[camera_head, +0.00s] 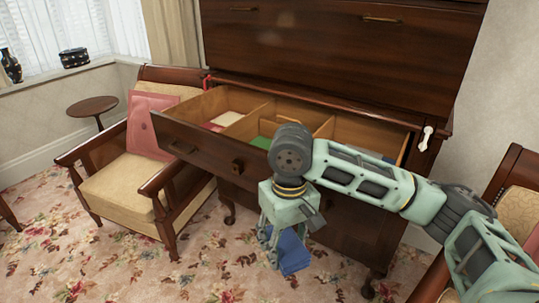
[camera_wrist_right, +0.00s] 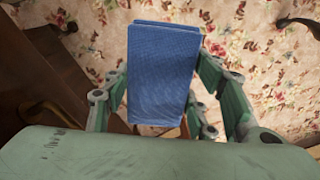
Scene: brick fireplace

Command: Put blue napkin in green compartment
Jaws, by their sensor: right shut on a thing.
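My right gripper (camera_head: 278,245) is shut on the blue napkin (camera_head: 292,252) in front of the open drawer, above the carpet. The folded blue napkin also shows between the fingers in the right wrist view (camera_wrist_right: 165,70). The open drawer (camera_head: 210,152) is divided into compartments. The green compartment (camera_head: 261,142) is in the middle, partly hidden behind my right arm. A compartment to its left holds something red and white (camera_head: 224,121). A bit of blue shows in the right compartment (camera_head: 388,160). My left gripper is not in view.
A wooden armchair (camera_head: 118,165) with a red cushion stands left of the drawer. Another chair (camera_head: 520,185) is at the right edge. A small round table (camera_head: 92,106) stands at the back left. Flowered carpet lies open in front.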

